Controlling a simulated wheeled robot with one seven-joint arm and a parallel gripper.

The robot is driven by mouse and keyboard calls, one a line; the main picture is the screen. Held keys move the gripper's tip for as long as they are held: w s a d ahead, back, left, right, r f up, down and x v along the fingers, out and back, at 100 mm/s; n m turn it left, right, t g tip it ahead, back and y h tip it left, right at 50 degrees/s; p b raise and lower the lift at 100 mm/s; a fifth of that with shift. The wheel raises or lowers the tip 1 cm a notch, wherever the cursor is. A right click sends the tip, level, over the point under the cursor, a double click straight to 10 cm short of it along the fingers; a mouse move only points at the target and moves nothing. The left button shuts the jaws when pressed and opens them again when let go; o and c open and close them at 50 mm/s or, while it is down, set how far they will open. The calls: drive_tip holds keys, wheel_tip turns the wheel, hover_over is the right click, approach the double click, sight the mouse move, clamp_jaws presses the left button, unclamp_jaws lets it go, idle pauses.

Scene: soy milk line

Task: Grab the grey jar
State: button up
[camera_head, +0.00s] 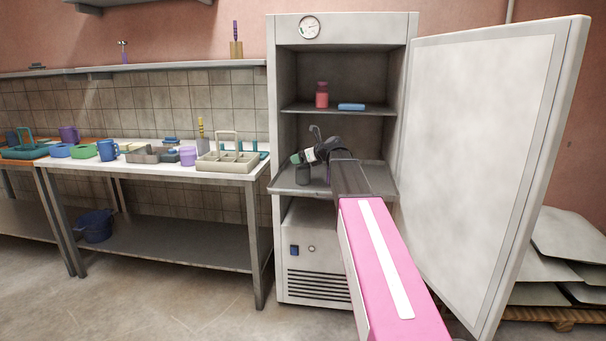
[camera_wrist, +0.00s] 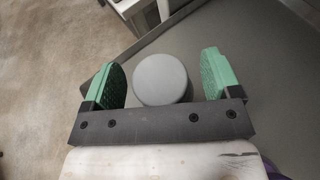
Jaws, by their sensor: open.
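The grey jar (camera_wrist: 161,79) shows from above in the wrist view, its round lid between the two green finger pads of my gripper (camera_wrist: 168,78). Gaps are visible on both sides of the lid, wider on the right, so the fingers are open and do not grip it. In the head view the dark grey jar (camera_head: 303,174) stands upright on the lower shelf (camera_head: 285,186) of the open cabinet, near the shelf's left front. My gripper (camera_head: 301,157) is at the jar's top there, its fingers partly hidden by the wrist.
The cabinet door (camera_head: 480,150) stands open on the right. A red jar (camera_head: 322,95) and a blue box (camera_head: 351,107) are on the upper shelf (camera_head: 340,111). A purple item is partly visible behind my arm. A table (camera_head: 180,168) with trays and mugs stands on the left.

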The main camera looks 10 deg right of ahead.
drive_tip(key=c, duration=1.5)
drive_tip(key=shift+o, duration=0.2)
drive_tip(key=shift+r, duration=0.1)
